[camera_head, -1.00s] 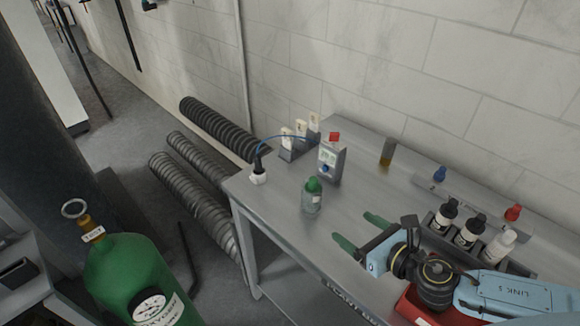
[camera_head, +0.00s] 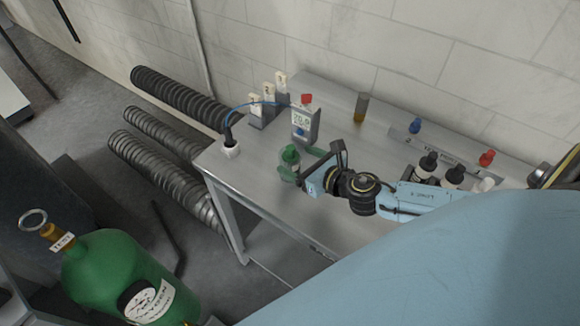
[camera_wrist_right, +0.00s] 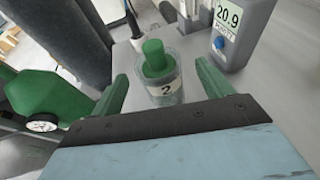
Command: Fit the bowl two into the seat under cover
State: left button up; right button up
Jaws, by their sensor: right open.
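Bowl two (camera_head: 289,165) is a small clear vessel with a green top, standing upright near the left end of the metal table (camera_head: 262,196). I cannot pick out the covered seat with certainty. My left gripper is not in view.
A grey meter (camera_head: 304,122) reading 20.9 stands just behind the bowl. A green cylinder (camera_head: 128,275) stands on the floor.

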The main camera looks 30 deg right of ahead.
aim_at(285, 155)
jog(key=x, duration=0.5)
jog(key=shift+w+a+f, duration=0.15)
jog(key=shift+w+a, duration=0.05)
jog(key=shift+w, duration=0.05)
jog(key=c, duration=1.3)
